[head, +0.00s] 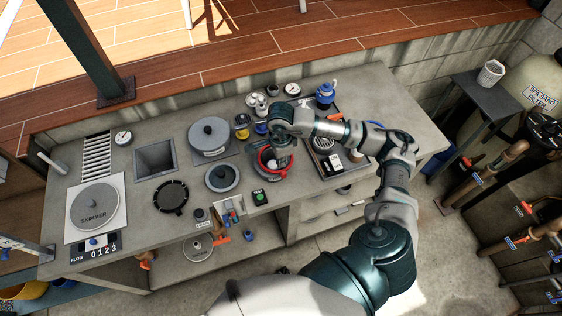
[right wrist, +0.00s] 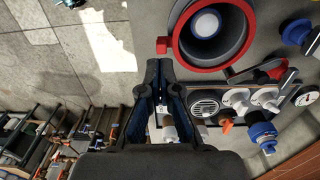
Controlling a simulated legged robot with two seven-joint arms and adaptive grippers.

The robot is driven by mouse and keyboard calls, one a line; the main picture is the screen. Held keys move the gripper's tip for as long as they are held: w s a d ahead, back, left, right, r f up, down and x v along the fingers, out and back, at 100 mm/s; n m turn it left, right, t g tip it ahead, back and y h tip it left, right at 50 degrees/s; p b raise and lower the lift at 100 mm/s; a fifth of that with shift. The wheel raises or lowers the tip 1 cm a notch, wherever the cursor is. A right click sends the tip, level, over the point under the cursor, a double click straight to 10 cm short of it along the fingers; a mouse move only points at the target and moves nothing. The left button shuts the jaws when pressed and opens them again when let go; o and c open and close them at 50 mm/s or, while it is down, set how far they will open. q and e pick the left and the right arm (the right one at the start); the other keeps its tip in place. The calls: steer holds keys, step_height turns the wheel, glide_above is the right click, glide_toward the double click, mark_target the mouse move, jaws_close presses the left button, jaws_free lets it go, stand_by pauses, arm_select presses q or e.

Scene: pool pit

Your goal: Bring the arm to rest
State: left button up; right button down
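My right arm comes in from the lower right in the head view and bends back over the counter (head: 135,200). Its gripper (head: 281,162) hangs over or beside a round fitting with a red ring (head: 264,163); the exact height is hard to tell. In the right wrist view the two dark fingers (right wrist: 158,66) come together at their tips, with nothing seen held. A small gap nearer the palm shows fittings behind. The red-ringed fitting (right wrist: 211,58) lies just right of the fingertips there, apart from them. My left gripper is not in view.
A tray with a blue-topped valve (head: 325,96) and other fittings lies right of the gripper. Grey round lids (head: 210,135), a square opening (head: 156,159) and a skimmer cover (head: 94,206) are to the left. A small side table (head: 484,88) and pipes stand at right.

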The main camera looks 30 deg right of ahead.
steer(key=shift+r, duration=0.5)
